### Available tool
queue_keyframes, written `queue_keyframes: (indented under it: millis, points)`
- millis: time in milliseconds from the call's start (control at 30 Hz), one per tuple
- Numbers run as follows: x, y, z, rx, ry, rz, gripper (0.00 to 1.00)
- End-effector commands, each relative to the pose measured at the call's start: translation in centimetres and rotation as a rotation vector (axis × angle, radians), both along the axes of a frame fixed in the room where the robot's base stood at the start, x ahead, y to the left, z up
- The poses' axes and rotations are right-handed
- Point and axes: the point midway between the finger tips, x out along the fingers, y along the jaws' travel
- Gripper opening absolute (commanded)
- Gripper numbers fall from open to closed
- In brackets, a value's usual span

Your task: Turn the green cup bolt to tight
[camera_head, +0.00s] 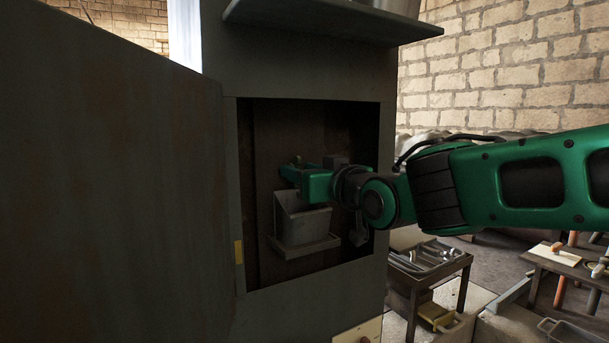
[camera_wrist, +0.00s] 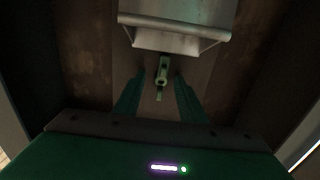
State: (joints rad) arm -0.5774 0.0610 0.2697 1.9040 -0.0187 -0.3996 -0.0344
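The small greenish bolt (camera_wrist: 162,72) shows in the wrist view, with a rounded head and a short stem, in front of the dark back wall beside the grey cup. The grey cup (camera_head: 303,222) hangs inside the cabinet recess in the head view; its edge also shows at the top of the wrist view (camera_wrist: 172,38). My gripper (camera_wrist: 160,84) has one dark green finger on each side of the bolt, with gaps visible, so it looks open. In the head view my gripper (camera_head: 298,174) is inside the recess just above the cup, and I cannot make out the bolt there.
An open cabinet door (camera_head: 110,180) fills the left. A shelf (camera_head: 330,20) juts out above. A tray table (camera_head: 430,262) with metal parts and a low wooden table (camera_head: 560,258) stand at the right.

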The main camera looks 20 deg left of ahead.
Motion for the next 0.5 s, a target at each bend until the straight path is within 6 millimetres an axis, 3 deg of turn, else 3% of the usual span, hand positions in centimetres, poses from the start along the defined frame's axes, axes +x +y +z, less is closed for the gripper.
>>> queue_keyframes:
  millis: [500]
  points:
    - [-5.1, -6.4, 0.1, 0.002, -0.003, -0.003, 0.37]
